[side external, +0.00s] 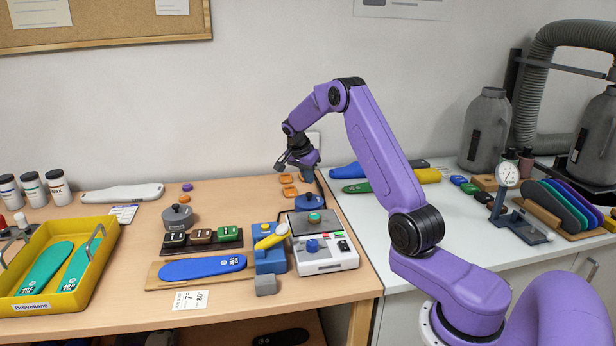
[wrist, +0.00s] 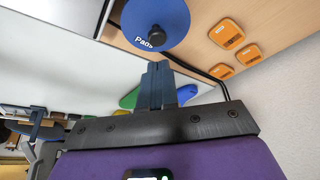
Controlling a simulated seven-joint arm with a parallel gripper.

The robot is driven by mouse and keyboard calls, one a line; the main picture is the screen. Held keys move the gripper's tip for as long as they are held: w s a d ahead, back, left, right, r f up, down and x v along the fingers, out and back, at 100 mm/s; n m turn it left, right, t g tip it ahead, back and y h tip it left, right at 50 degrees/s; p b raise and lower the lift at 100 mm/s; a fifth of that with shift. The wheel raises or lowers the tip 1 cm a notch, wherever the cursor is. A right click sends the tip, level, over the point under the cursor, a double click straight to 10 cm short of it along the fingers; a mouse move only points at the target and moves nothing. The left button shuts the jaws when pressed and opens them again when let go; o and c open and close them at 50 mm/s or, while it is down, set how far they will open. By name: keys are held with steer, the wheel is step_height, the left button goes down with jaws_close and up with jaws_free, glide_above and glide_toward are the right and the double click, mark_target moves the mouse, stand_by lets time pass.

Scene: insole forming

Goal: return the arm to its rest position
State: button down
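My purple arm reaches up and over the bench. My gripper (side external: 306,168) hangs in the air above the back right part of the wooden table, near the wall. In the wrist view its two dark fingers (wrist: 158,72) are together, with nothing visible between them. A blue round pad holder (side external: 310,203) stands on the table below the gripper. It also shows in the wrist view (wrist: 155,22), beyond the fingertips and apart from them.
A press device (side external: 328,262) and a blue block stand (side external: 270,262) are at the table's right. A yellow tray (side external: 92,275) with green insoles is at left. A white counter (side external: 470,235) holds coloured insoles, a dial gauge (side external: 508,175) and grey canisters. The air around the gripper is mostly clear.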

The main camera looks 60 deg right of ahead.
mark_target(308, 194)
steer(key=shift+f, duration=1.75)
steer(key=shift+r, duration=0.1)
steer(key=shift+r, duration=2.45)
